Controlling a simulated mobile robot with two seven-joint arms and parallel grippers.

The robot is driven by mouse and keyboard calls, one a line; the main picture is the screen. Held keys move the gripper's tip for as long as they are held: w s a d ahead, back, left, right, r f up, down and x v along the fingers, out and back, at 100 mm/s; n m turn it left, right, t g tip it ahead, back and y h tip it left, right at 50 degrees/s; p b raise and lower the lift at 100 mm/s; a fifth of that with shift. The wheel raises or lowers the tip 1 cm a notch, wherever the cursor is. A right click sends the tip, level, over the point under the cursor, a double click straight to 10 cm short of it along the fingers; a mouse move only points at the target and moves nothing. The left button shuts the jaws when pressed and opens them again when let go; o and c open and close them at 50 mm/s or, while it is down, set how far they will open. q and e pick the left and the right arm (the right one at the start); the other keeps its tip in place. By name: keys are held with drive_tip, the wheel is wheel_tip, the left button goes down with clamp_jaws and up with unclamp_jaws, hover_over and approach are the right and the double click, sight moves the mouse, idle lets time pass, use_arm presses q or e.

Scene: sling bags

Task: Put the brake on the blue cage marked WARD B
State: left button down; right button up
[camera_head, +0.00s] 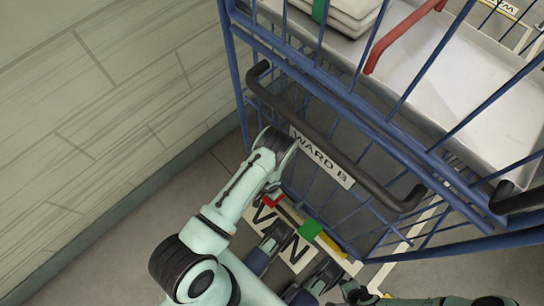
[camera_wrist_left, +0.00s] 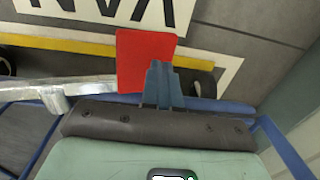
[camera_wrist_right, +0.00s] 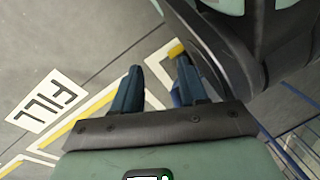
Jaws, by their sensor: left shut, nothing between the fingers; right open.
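The blue cage (camera_head: 357,101) fills the right of the head view, with a WARD B label (camera_head: 321,157) under its dark handle. Low on its near side are a red pedal (camera_head: 271,201) and a green pedal (camera_head: 309,230). My left gripper is over the red pedal, mostly hidden behind its own wrist in the head view. In the left wrist view, my left gripper (camera_wrist_left: 158,72) is shut and empty, its tips overlapping the red pedal (camera_wrist_left: 146,50); I cannot tell whether they touch. In the right wrist view, my right gripper (camera_wrist_right: 160,68) is open and empty above the floor.
A wall (camera_head: 105,110) stands close on the left. A floor sign reading VAN (camera_head: 296,252) lies below the cage. Folded linen (camera_head: 345,12) lies in the cage. Another dark handle (camera_head: 520,200) is at the right.

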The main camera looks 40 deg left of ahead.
use_arm(q)
drive_tip(key=shift+s+f+b, duration=0.1)
drive_tip(key=shift+f+b, duration=0.3)
drive_tip(key=shift+f, duration=0.4)
use_arm(e)
drive_tip(key=shift+s+d+f+g, duration=0.1)
drive_tip(key=shift+s+f+g, duration=0.05)
drive_tip(key=shift+s+f, duration=0.35)
drive_tip(key=shift+s+f+g, duration=0.15)
drive_tip(key=shift+s+f, duration=0.1)
drive_tip(key=shift+s, duration=0.35)
